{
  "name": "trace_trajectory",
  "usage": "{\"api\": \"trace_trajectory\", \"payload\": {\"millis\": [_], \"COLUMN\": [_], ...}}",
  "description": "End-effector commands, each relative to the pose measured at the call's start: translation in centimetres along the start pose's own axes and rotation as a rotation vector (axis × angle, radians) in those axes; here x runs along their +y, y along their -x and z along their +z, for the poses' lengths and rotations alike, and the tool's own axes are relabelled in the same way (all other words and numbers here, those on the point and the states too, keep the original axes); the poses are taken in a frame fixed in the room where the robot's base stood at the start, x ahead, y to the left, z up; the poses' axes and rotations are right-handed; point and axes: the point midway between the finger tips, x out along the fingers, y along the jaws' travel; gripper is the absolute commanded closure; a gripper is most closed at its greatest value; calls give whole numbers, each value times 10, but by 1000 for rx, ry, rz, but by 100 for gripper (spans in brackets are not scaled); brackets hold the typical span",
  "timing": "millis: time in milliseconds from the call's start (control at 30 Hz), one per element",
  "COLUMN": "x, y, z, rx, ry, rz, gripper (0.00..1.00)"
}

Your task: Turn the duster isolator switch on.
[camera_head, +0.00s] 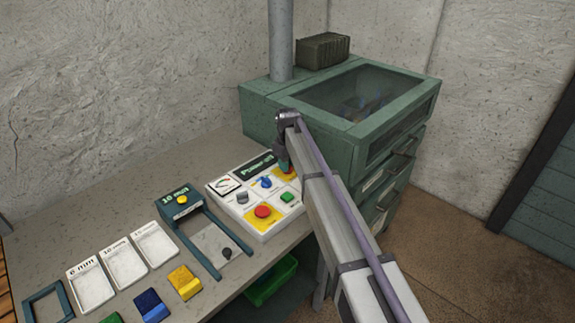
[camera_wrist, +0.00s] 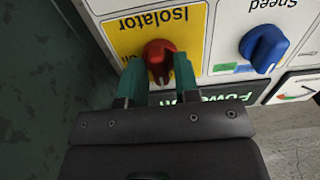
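The red isolator knob (camera_wrist: 159,58) sits on a yellow plate marked "Isolator" (camera_wrist: 135,32), upside down in the wrist view. My gripper (camera_wrist: 158,70) has its two teal fingers apart, one on each side of the knob. I cannot tell whether they touch it. The knob's grip ridge points roughly up and down in the wrist view. In the head view my gripper (camera_head: 284,163) reaches down to the yellow isolator plate (camera_head: 279,176) at the panel's right, and my arm hides part of that corner.
The white control panel (camera_head: 238,211) also carries a blue speed knob (camera_wrist: 264,47), a red button (camera_head: 263,211), a green button (camera_head: 287,197) and a dark power display (camera_wrist: 235,95). A green cabinet (camera_head: 262,106) stands close behind. Trays and coloured blocks lie at left.

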Motion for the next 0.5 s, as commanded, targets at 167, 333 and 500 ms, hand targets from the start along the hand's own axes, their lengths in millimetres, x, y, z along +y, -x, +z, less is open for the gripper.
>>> {"api": "trace_trajectory", "payload": {"millis": [167,333,500], "x": [0,0,0], "y": [0,0,0], "z": [0,0,0], "rx": [0,0,0], "ry": [0,0,-4], "rz": [0,0,0], "gripper": [88,100,100]}}
